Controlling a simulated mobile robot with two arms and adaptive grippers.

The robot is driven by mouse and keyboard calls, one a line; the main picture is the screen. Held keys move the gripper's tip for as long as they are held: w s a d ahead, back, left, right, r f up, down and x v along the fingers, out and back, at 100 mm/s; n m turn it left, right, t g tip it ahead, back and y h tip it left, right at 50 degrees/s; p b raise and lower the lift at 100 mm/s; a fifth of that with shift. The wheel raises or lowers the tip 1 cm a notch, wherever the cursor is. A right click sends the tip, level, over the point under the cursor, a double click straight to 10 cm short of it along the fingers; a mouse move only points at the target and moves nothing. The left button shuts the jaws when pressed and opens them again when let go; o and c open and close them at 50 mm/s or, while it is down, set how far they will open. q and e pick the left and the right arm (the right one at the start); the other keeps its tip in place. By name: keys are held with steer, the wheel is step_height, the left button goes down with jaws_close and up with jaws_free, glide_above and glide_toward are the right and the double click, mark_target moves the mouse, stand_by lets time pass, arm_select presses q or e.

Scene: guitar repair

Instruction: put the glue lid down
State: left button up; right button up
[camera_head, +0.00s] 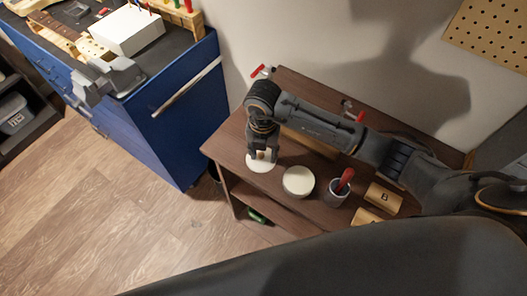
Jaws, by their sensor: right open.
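The glue lid (259,165) is a pale, flat disc lying on the small brown table, near its left end. My right gripper (262,155) points down over the lid with its fingers open, one on either side of a small brownish knob. The fingers hide part of the lid, and I cannot tell whether they touch it. A round pot with a cream top (298,181), which looks like the glue pot, stands just right of the lid, apart from it. My left gripper is not in view.
A grey cup with a red-handled tool (339,190) and wooden blocks marked B (383,198) and A (369,218) stand right of the pot on the brown table (228,150). Red-handled clamps (350,113) are behind my right arm. A blue workbench (185,125) stands left.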

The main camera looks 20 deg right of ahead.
mark_target(263, 155)
step_height(263, 155, up, 12)
steer(key=b, duration=0.2)
steer(key=shift+r, duration=0.15)
stand_by(0.5)
